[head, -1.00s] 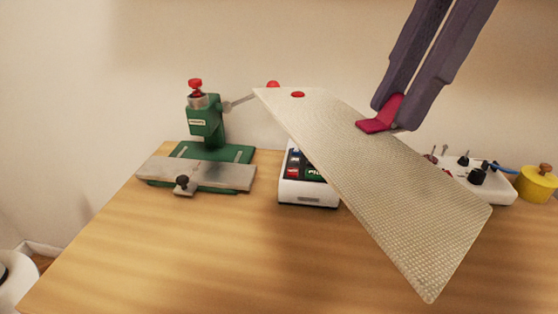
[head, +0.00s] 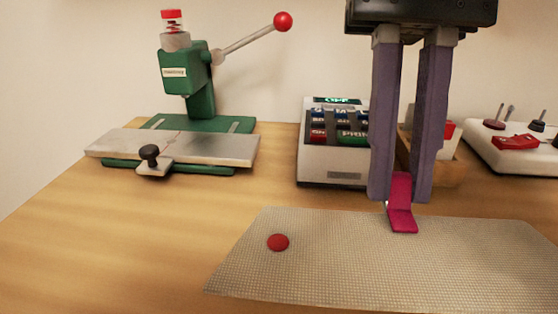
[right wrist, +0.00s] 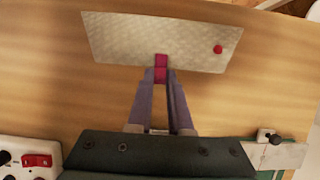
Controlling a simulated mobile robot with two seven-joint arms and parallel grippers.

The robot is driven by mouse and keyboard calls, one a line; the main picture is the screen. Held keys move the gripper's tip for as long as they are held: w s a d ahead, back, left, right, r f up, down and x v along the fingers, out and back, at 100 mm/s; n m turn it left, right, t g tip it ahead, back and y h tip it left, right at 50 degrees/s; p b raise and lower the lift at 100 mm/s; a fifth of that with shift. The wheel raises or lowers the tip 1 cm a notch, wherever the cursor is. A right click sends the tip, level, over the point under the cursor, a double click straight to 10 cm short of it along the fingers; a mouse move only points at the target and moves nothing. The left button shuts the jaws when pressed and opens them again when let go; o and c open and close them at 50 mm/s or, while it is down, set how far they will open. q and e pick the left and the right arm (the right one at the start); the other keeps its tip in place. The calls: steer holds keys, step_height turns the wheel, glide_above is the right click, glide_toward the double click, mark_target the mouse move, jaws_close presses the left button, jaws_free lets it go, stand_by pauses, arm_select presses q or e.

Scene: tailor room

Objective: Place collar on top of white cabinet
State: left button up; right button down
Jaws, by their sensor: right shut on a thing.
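I take the collar to be the flat beige mesh-textured panel (head: 345,262) with a red button (head: 278,242) and a magenta tab (head: 401,206). It appears roughly level over the front of the wooden table, its near edge running out of the head view; I cannot tell whether it touches the table. My right gripper (head: 404,195) points down and is shut on the magenta tab. The right wrist view shows the tab (right wrist: 161,68) between the fingertips and the whole panel (right wrist: 130,38) beyond. No white cabinet can be clearly identified. My left gripper is out of view.
On the wooden table (head: 110,235), a green press (head: 200,90) with a red-knobbed lever stands at the left. A white box (head: 330,165) with coloured items stands behind my gripper. A white tray (head: 500,150) with small tools is at the right. The table's front left is clear.

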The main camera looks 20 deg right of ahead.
mark_target(375, 243)
step_height(375, 243, down, 4)
steer(key=shift+f, duration=0.1)
steer(key=shift+f+b, duration=0.5)
steer(key=shift+f, duration=1.65)
steer(key=shift+w, duration=0.1)
steer(key=c, duration=0.8)
jaws_free()
steer(key=shift+c, duration=0.2)
